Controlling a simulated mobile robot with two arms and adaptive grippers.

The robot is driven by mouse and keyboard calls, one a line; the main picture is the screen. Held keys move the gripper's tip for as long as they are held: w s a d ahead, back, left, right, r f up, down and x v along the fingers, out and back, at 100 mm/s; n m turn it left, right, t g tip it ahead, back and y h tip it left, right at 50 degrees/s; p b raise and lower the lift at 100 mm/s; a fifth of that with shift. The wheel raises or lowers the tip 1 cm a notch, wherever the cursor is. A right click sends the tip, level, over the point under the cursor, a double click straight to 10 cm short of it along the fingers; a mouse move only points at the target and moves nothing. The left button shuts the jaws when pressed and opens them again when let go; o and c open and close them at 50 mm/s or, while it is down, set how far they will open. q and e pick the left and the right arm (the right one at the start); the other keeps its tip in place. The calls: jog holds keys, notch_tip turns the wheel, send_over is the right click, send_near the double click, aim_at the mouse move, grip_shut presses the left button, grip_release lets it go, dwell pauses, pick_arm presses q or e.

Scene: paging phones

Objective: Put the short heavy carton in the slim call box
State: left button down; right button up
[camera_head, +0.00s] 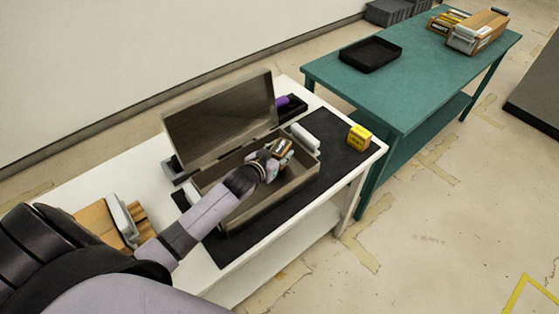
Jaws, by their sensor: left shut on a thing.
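A long grey-brown box with its lid open (233,218), likely the slim call box, stands on a black mat on the white table. Its lid leans up at the back. My left gripper (277,158) is shut on a small brown and dark carton (283,147) at the box's opening. I cannot tell how far the carton is below the rim. The gripper and arm hide part of the box's inside. My right gripper is not in view.
A yellow carton (359,137) stands at the right end of the black mat (335,153). A dark tray with a purple thing (282,101) is behind the box. A teal table (405,95) holds a black tray (370,54) and several cartons.

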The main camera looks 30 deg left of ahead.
pick_arm(q)
jog(key=shift+w+f, duration=0.1)
jog(key=shift+f, duration=2)
jog(key=shift+f, duration=0.15)
jog(key=c, duration=1.1)
grip_release()
jog(key=shift+o, duration=0.2)
jog(key=shift+s, duration=0.4)
jog(key=shift+b+v, duration=0.4)
jog(key=shift+v, duration=3.1)
